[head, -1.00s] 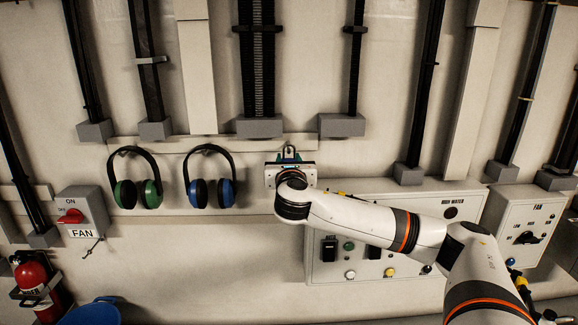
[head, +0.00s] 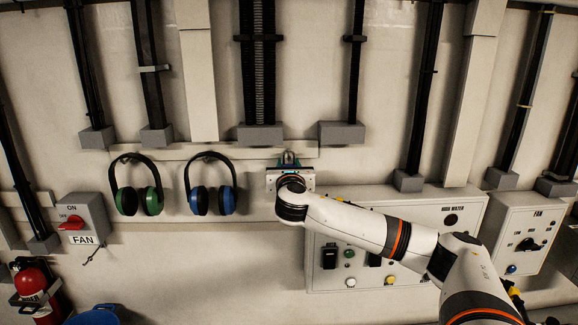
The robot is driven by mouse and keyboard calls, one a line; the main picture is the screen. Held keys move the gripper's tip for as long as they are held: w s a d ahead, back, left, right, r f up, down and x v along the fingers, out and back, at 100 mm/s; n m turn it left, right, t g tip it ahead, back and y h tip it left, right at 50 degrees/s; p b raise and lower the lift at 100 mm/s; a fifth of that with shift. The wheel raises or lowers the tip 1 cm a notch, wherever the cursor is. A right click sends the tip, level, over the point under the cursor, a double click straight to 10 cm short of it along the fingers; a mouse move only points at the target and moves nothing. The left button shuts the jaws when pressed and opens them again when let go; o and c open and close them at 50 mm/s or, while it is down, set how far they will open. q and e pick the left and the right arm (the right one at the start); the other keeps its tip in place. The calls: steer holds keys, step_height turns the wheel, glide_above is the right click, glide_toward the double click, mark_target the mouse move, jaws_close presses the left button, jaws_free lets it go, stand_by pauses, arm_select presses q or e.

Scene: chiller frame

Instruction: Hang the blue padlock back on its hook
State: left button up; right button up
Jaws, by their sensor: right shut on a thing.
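My right gripper (head: 290,165) is up at the wall, at the right part of the light rail that carries the ear defenders. It is shut on the blue padlock (head: 289,160), of which only a small part with the grey shackle shows above the gripper body. The rest of the padlock is hidden behind my gripper and wrist. The hook is hidden too, so I cannot tell whether the shackle is around it or only near it. My left gripper is not in view.
Green ear defenders (head: 137,185) and blue ear defenders (head: 210,184) hang left of my right gripper. A control panel (head: 330,280) with knobs sits below my right arm. A fan switch box (head: 82,218), a red extinguisher (head: 35,285) and a blue bucket (head: 95,316) are at left.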

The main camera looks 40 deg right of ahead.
steer(key=shift+f, duration=0.1)
stand_by(0.3)
steer(key=o, duration=1.3)
steer(key=shift+w, duration=0.15)
steer(key=shift+w+d+f, duration=0.1)
steer(key=shift+d+f, duration=0.1)
steer(key=b+v, duration=0.4)
steer(key=v, duration=0.8)
